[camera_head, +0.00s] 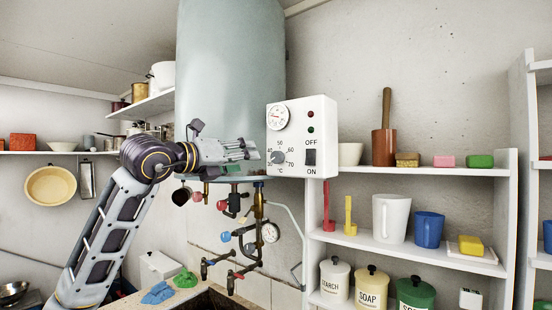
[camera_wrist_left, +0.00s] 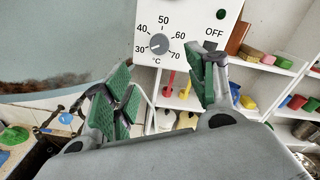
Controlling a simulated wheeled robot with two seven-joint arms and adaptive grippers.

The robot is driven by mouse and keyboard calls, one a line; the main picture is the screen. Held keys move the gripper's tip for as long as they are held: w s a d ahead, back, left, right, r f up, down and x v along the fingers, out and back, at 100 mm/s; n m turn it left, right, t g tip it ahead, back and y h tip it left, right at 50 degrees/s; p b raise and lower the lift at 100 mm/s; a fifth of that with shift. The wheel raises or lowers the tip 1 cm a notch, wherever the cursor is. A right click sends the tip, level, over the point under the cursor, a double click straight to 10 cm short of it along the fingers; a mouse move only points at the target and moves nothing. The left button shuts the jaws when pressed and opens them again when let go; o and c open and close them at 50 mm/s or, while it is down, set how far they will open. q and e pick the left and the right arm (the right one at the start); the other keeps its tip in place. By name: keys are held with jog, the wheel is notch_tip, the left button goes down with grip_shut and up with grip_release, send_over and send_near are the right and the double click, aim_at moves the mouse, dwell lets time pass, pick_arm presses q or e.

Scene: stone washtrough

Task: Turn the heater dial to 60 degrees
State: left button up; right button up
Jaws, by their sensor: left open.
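The heater control box (camera_head: 325,105) is white, in front of the tall grey-green tank. Its round grey dial (camera_head: 278,157) has a scale from 30 to 70 °C. The dial also shows in the left wrist view (camera_wrist_left: 158,44), and its pointer mark seems to point lower left, near 30. My left gripper (camera_head: 252,150) is just left of the dial in the head view. In the wrist view my left gripper (camera_wrist_left: 166,82) has its green-padded fingers spread wide, with nothing between them and the dial beyond the gap. My right gripper is not in view.
A dark ON/OFF switch (camera_head: 310,157) is right of the dial, with a gauge (camera_head: 278,117) and red and green lamps above. The tank (camera_head: 230,60) stands close behind my gripper. Pipes and valves (camera_head: 245,225) hang below. Shelves (camera_head: 440,172) with containers are to the right.

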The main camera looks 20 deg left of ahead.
aim_at(276, 157)
pick_arm(q)
jog(key=p+x, duration=0.4)
jog(key=x, duration=0.9)
jog(key=shift+w+d+p, duration=0.1)
jog(key=shift+w+p, duration=0.25)
jog(key=shift+p, duration=0.05)
jog(key=shift+f, duration=0.1)
jog(key=c, duration=1.1)
jog(key=shift+o, duration=0.2)
